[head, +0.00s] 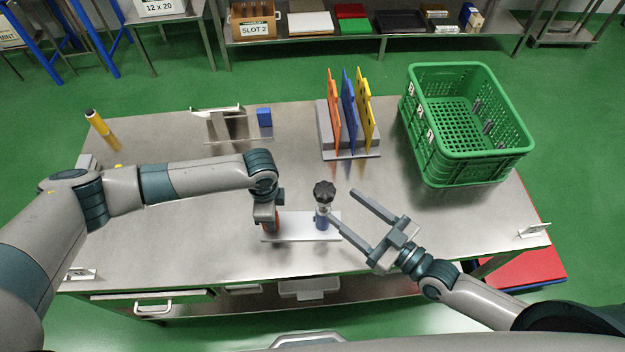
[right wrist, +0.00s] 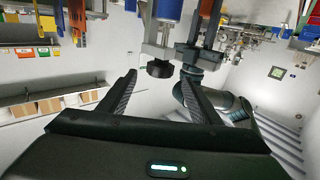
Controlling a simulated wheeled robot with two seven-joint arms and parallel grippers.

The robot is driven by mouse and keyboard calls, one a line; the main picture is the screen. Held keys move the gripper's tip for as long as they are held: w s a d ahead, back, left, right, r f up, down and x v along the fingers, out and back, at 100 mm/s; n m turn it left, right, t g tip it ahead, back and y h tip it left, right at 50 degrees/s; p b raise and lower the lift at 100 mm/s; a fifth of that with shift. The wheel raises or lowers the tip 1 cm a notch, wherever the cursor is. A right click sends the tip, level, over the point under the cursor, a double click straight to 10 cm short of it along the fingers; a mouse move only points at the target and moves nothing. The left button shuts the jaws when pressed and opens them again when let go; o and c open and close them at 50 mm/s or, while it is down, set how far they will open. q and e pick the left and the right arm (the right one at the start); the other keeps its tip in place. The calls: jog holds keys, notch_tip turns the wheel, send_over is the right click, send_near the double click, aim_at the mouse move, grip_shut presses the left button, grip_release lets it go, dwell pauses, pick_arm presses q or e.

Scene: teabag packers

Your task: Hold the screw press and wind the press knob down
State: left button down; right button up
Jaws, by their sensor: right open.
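The screw press has a pale flat base (head: 296,232), a blue part (head: 321,221) on its right end and a black lobed press knob (head: 324,188) on top. My right gripper (head: 342,203) is open and empty, just right of the knob. In the right wrist view the knob (right wrist: 160,69) appears beyond and between the open fingertips (right wrist: 158,74), apart from them. My left gripper (head: 268,222) is at the base's left end, by an orange part (head: 276,219). Its fingers are mostly hidden, so its grip is unclear.
A green crate (head: 428,160) stands at the back right of the table. A rack of orange, blue and yellow plates (head: 349,154) stands behind the press. A metal stand (head: 222,124), a blue block (head: 264,117) and a yellow cylinder (head: 103,130) are at the back left.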

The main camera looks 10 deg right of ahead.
aim_at(322, 182)
jog(key=x, duration=1.1)
jog(key=shift+w+a, duration=0.2)
jog(key=shift+w, duration=0.05)
jog(key=c, duration=1)
jog(key=shift+c, duration=0.2)
pick_arm(q)
jog(key=shift+d, duration=0.1)
pick_arm(e)
jog(key=shift+w+a+r+m+t+h, duration=0.1)
jog(key=shift+a+r+m+t+h, duration=0.1)
jog(key=shift+m+t+h, duration=0.45)
pick_arm(q)
jog(key=shift+s, duration=0.1)
pick_arm(e)
jog(key=shift+w+d+f+m+t+h, duration=0.15)
jog(key=shift+d+m+t+h, duration=0.3)
jog(key=shift+m+h, duration=0.55)
jog(key=shift+w+d+r+m+t+h, duration=0.1)
jog(key=shift+d+m+t+h, duration=0.35)
jog(key=shift+h, duration=1)
jog(key=shift+w+d+f+m+t+h, duration=0.15)
jog(key=shift+m+t+h, duration=0.4)
jog(key=shift+m+h, duration=0.55)
jog(key=shift+r, duration=0.1)
jog(key=shift+d, duration=0.15)
